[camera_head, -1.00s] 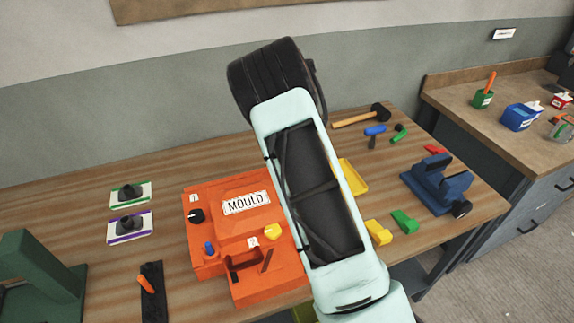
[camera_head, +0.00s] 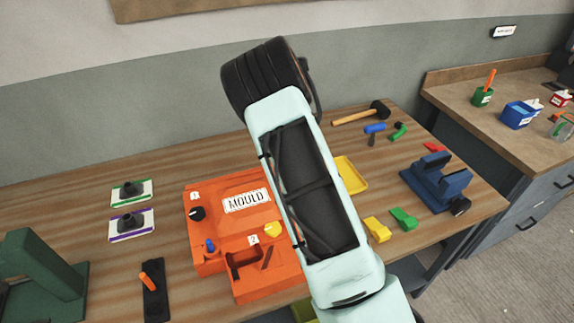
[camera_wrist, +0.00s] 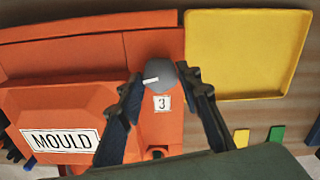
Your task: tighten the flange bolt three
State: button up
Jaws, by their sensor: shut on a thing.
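The orange mould (camera_head: 235,245) lies on the wooden bench, with a white MOULD label on its raised lid. In the wrist view, the mould (camera_wrist: 150,48) fills the left and centre. Flange bolt three, a round grey knob (camera_wrist: 160,74) with a white mark, stands on the mould's flange just above a "3" label (camera_wrist: 162,103). My gripper (camera_wrist: 165,80) has its two dark fingers around this grey knob, one on each side, and is shut on it. In the head view my arm hides bolt three and the gripper.
A yellow tray (camera_head: 351,175) lies right of the mould. Yellow (camera_head: 377,229) and green (camera_head: 404,218) blocks, a blue vise (camera_head: 437,185) and a hammer (camera_head: 362,114) are further right. Black knob one (camera_head: 197,213) and yellow knob two (camera_head: 273,229) sit on the mould.

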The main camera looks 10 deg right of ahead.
jog(key=o, duration=1.2)
jog(key=shift+c, duration=0.2)
jog(key=shift+r, duration=0.1)
jog(key=shift+r, duration=4)
